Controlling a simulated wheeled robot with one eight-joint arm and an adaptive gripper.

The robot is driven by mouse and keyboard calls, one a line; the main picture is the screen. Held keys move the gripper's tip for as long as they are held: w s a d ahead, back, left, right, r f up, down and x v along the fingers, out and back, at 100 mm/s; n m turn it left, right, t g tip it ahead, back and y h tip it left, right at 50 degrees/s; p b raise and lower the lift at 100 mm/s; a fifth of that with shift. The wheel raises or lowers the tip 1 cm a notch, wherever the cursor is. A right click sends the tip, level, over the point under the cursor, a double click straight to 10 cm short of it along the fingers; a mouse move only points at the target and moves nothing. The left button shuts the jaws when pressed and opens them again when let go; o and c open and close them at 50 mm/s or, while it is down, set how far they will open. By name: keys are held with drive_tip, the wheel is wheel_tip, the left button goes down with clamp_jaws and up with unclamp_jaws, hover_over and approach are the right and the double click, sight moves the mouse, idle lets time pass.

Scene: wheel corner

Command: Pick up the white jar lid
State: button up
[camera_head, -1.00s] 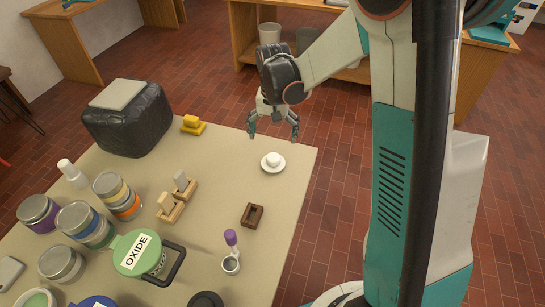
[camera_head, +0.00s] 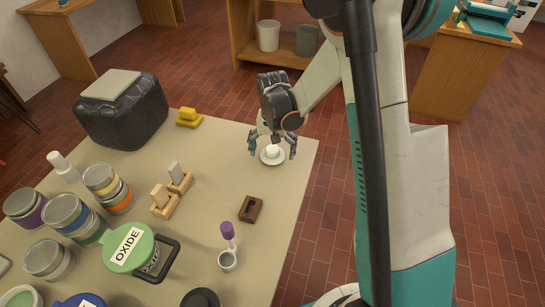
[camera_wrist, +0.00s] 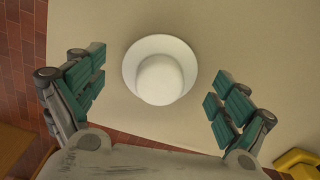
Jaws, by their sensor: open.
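The white jar lid (camera_head: 272,154) is a round disc with a raised white knob, lying on the table near its far right corner. In the wrist view the lid (camera_wrist: 134,62) shows from above, its wide rim partly behind the knob. My gripper (camera_head: 273,152) is above the lid, pointing down, with its fingers on either side of it. In the wrist view my gripper (camera_wrist: 155,88) is open and empty, its green finger pads well apart, and the lid lies between and slightly ahead of them. I cannot tell the exact height of the fingertips above the table.
The beige table (camera_head: 205,225) is bare around the lid. A yellow block (camera_head: 188,118) stands to the left, a dark wooden block (camera_head: 250,208) in front.

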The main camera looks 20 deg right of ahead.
drive_tip(key=c, duration=1.3)
drive_tip(key=shift+s+r, duration=0.1)
drive_tip(key=shift+s, duration=0.05)
drive_tip(key=c, duration=0.4)
drive_tip(key=shift+c, duration=0.2)
